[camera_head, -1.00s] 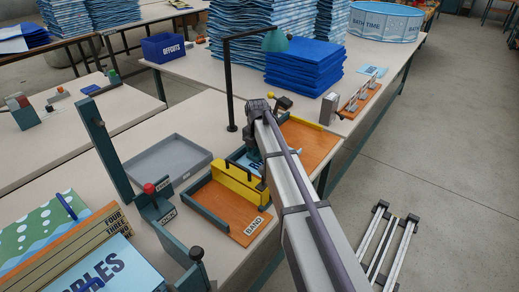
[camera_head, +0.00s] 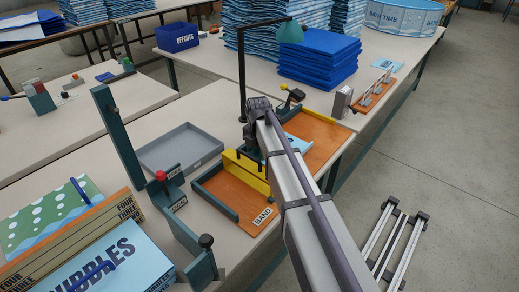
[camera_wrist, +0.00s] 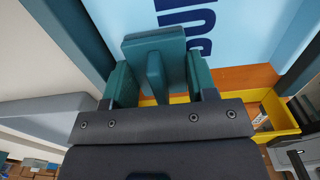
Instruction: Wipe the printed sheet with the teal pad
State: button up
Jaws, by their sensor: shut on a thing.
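The printed sheet (camera_wrist: 262,28) is light blue with large dark blue letters. In the wrist view it fills the top middle and right. It also shows in the head view (camera_head: 299,142), partly hidden behind my arm. The teal pad (camera_wrist: 153,45), a flat block with an upright grip, is between the teal fingers of my gripper (camera_wrist: 158,80). My gripper is shut on the pad, which overlaps the sheet's left edge. I cannot tell whether it touches the sheet. In the head view my gripper (camera_head: 254,150) is mostly hidden by the arm.
An orange board (camera_head: 328,147) has a yellow bar (camera_head: 247,173) and the BAND tray (camera_head: 228,197) on its left. A grey tray (camera_head: 178,150), a teal post (camera_head: 119,145) and a red-knobbed block (camera_head: 161,177) stand further left. A lamp (camera_head: 242,85) rises behind.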

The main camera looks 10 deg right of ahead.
jog(key=shift+r+p, duration=3)
jog(key=shift+r, duration=0.05)
notch_tip(320, 180, up, 3)
jog(key=p, duration=0.3)
jog(key=shift+r, duration=0.15)
